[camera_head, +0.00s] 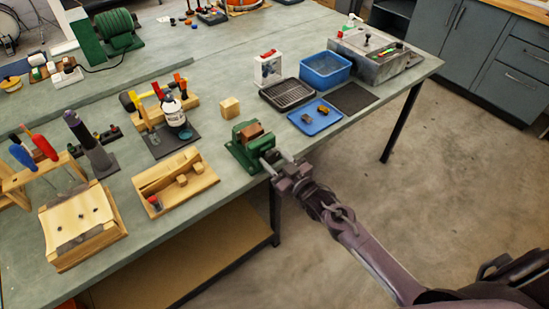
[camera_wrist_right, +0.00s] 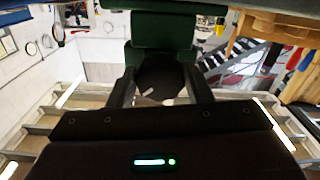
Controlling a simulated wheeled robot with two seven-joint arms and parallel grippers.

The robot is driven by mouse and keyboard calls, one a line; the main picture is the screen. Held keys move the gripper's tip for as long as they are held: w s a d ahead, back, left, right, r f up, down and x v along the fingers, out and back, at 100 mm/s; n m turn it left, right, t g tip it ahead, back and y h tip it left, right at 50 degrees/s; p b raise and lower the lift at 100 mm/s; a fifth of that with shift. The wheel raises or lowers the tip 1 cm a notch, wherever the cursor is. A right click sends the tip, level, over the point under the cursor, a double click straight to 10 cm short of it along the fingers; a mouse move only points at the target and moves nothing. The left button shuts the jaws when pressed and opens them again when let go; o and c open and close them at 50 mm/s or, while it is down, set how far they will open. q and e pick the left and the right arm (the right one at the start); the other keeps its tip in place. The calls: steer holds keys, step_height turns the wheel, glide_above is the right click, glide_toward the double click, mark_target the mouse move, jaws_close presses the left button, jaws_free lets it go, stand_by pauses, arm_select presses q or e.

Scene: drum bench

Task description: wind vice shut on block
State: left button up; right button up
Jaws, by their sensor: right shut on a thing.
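The green vice (camera_head: 238,153) stands at the front edge of the bench in the head view. A brown block (camera_head: 252,132) sits at the top of the vice, in its jaws; I cannot tell whether both jaws touch it. My right gripper (camera_head: 276,162) is at the front of the vice, shut on its handle. In the right wrist view, the gripper (camera_wrist_right: 162,88) has its fingers on both sides of the dark round handle hub (camera_wrist_right: 160,72), with the green vice body (camera_wrist_right: 163,35) beyond it. My left gripper is not in view.
A pale wooden cube (camera_head: 229,107) lies behind the vice. A wooden tray (camera_head: 196,190) with blocks is to its left. A blue tray (camera_head: 318,122), a black rack (camera_head: 287,95) and a blue bin (camera_head: 325,70) are to its right. Open floor lies before the bench.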

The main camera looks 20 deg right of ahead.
steer(key=shift+s+f+m, duration=0.2)
steer(key=shift+f+m, duration=0.2)
steer(key=shift+m, duration=0.8)
steer(key=o, duration=1)
steer(key=shift+s+d+r, duration=0.1)
steer(key=shift+r, duration=0.2)
steer(key=shift+b+v, duration=0.55)
steer(key=shift+v, duration=3.3)
